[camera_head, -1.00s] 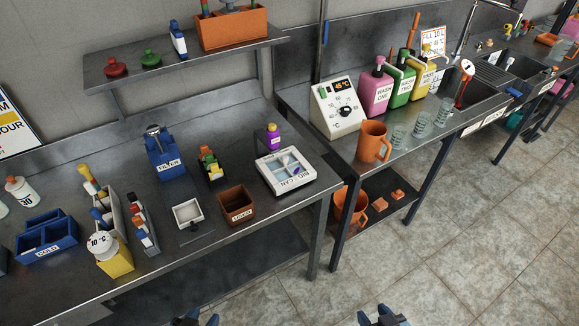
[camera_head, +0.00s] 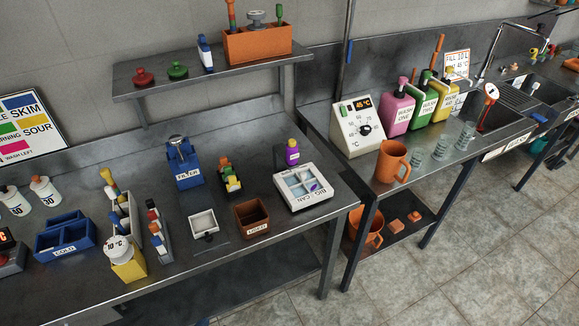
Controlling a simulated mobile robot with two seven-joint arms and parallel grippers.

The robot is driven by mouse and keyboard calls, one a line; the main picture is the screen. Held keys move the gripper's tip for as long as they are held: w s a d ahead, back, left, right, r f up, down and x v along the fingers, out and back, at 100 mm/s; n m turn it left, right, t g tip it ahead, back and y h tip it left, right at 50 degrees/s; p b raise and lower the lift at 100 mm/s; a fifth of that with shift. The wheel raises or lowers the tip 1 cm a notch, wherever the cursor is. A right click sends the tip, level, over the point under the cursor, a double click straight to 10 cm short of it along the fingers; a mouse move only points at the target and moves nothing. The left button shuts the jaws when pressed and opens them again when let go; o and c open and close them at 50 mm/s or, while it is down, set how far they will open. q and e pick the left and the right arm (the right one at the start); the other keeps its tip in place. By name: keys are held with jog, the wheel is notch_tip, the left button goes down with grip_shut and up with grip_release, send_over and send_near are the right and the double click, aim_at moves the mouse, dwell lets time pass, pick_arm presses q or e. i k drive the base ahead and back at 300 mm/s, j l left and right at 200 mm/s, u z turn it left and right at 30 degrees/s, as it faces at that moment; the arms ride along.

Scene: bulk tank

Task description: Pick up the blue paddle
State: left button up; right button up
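I cannot pick out a blue paddle for certain. A pale upright rack (camera_head: 122,212) on the left bench holds long-handled tools with yellow and blue parts; their lower ends are hidden. A blue holder (camera_head: 184,165) marked FILTER stands at the back of the bench. A blue two-part box (camera_head: 65,238) marked COLD stands at the left. Neither of my grippers shows in this view.
A brown box (camera_head: 252,218) and a white square dish (camera_head: 203,224) stand near the bench front. An orange bin (camera_head: 257,45) with handled tools is on the shelf. An orange jug (camera_head: 391,161) stands on the right bench. Open tiled floor lies in front.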

aim_at(112, 215)
jog(key=u, duration=1.4)
jog(key=i+j, duration=0.1)
jog(key=j, duration=0.25)
jog(key=i+j, duration=0.1)
jog(key=j, duration=0.25)
jog(key=i+j, duration=0.15)
jog(key=j, duration=0.2)
jog(key=i+j, duration=0.1)
jog(key=j, duration=0.25)
jog(key=j+z, duration=0.15)
jog(key=z, duration=0.2)
jog(key=j+z, duration=0.2)
jog(key=z, duration=0.15)
jog(key=j+z, duration=0.2)
jog(key=z, duration=0.15)
jog(key=i, duration=0.05)
